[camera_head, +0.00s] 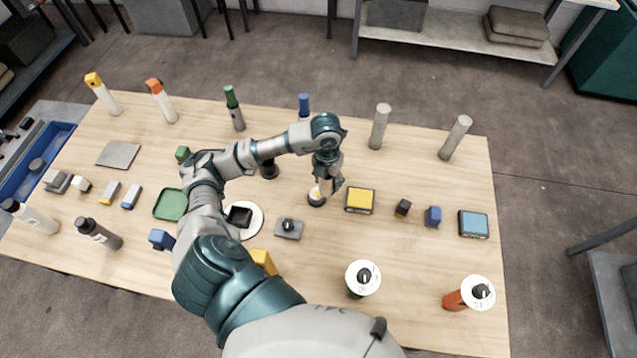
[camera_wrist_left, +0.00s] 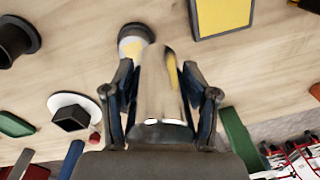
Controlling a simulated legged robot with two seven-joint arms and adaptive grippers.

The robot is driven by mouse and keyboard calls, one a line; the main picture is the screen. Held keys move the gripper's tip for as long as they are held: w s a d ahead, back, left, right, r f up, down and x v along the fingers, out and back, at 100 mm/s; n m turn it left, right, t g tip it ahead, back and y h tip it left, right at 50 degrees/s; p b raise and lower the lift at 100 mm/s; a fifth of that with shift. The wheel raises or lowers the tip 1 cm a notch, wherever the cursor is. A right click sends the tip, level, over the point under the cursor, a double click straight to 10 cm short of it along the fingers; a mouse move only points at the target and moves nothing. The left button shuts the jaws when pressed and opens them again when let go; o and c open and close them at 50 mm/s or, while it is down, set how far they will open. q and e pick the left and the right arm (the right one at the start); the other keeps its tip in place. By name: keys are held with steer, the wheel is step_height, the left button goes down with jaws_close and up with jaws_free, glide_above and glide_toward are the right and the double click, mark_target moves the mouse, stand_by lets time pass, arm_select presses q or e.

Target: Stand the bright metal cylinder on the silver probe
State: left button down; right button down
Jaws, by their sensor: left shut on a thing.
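My left gripper (camera_head: 328,184) is over the middle of the table. In the left wrist view its fingers (camera_wrist_left: 162,105) are shut on the bright metal cylinder (camera_wrist_left: 160,88), a shiny tube pointing away from the palm. Just beyond it stands a short round piece with a pale, yellowish top (camera_wrist_left: 134,42); in the head view this piece (camera_head: 316,198) has a dark base and sits just below the fingertips. It may be the silver probe, but I cannot be sure. The cylinder and this piece overlap in the wrist view; I cannot tell whether they touch. My right gripper is not in view.
A yellow-topped box (camera_head: 360,200) stands close to the right of the gripper. A grey plate with a black knob (camera_head: 289,229) lies to the lower left. Two grey cylinders (camera_head: 380,127) (camera_head: 455,138) stand at the back. Bare wood lies between the right-hand items.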

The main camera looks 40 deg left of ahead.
arm_select(q)
steer(key=a, duration=0.1)
steer(key=s+a, duration=0.1)
steer(key=a, duration=0.1)
steer(key=shift+s+a+f, duration=0.2)
steer(key=shift+f, duration=0.05)
steer(key=f, duration=0.1)
steer(key=d+f, duration=0.1)
steer(key=f, duration=0.1)
steer(key=shift+f+p, duration=0.1)
steer(key=shift+p, duration=0.2)
steer(key=shift+c, duration=2)
jaws_free()
steer(key=shift+o, duration=0.8)
steer(key=shift+a, duration=0.15)
steer(key=shift+a+f, duration=0.1)
steer(key=shift+a, duration=0.1)
steer(key=shift+d, duration=0.2)
